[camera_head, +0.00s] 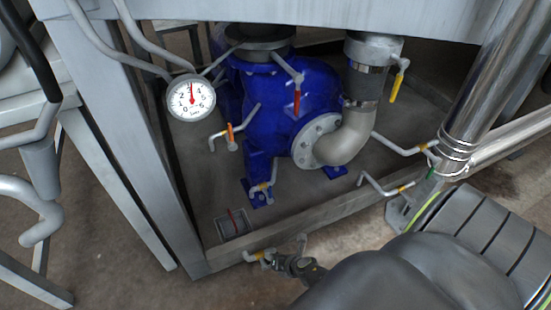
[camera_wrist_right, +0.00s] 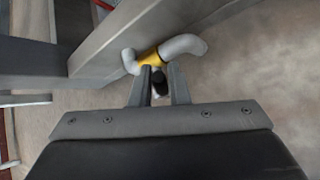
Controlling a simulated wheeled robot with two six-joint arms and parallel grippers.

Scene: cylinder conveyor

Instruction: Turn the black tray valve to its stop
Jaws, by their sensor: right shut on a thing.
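My right gripper (camera_head: 283,260) is low in front of the metal frame's bottom rail. It is at the end of a short grey pipe with a yellow band (camera_head: 264,257). In the right wrist view my right gripper (camera_wrist_right: 159,74) has its two fingers on either side of a small black handle (camera_wrist_right: 158,88), which I take as the black tray valve. The fingers are shut on it. The yellow band (camera_wrist_right: 149,58) and bent grey pipe (camera_wrist_right: 183,47) lie just beyond the fingertips. The fingers hide much of the handle, so its turn angle is unclear. My left gripper is out of view.
A blue pump (camera_head: 290,110) stands behind the frame rail (camera_head: 320,216), with a round gauge (camera_head: 191,97) to its left. Red-handled (camera_head: 297,101) and yellow-handled (camera_head: 396,87) valves hang above. A thick steel pipe (camera_head: 495,75) stands at the right.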

